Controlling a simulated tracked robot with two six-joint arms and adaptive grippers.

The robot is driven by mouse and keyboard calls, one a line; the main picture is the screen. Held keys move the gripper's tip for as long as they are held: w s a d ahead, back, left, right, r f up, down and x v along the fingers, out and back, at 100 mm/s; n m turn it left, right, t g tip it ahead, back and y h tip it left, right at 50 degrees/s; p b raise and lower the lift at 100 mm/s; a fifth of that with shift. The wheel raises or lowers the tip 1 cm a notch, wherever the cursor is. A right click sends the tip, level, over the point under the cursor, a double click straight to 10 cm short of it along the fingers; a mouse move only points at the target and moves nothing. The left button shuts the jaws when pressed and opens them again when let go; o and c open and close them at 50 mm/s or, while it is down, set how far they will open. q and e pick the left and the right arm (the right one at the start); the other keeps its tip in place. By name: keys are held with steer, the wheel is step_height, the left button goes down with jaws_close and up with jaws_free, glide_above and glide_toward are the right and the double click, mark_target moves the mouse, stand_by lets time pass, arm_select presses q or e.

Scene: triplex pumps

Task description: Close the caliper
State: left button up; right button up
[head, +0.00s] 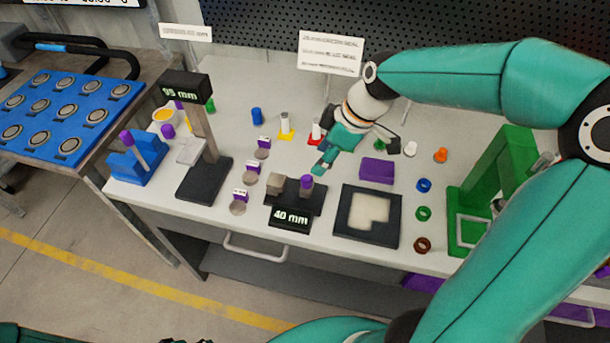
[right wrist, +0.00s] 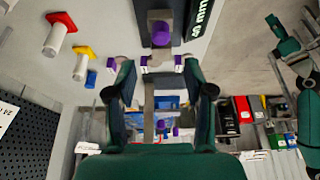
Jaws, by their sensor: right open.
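The caliper (head: 318,201) is a dark base with a grey jaw block and a "40 mm" display (head: 290,217), at the front middle of the table. A purple-topped cylinder (head: 306,182) stands at the right of its jaw block; whether the jaw touches it cannot be told. My right gripper (head: 323,163) is open and empty, behind and a little above the caliper. In the right wrist view the caliper (right wrist: 146,32) lies beyond the spread fingers (right wrist: 160,80), at the top. Dark tips at the head view's bottom edge (head: 187,340) may be my left gripper; its jaws cannot be made out.
A "95 mm" height gauge (head: 205,178) stands left of the caliper, with several small purple-marked pieces between. A black framed tray (head: 350,238) and a purple block (head: 377,170) are to the right. White-shafted pieces with yellow (head: 285,135) and red bases stand behind.

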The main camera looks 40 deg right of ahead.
mark_target(307, 178)
steer(key=x, duration=0.9)
steer(key=shift+a+f+p, duration=0.1)
steer(key=shift+f+p, duration=0.25)
jaws_close()
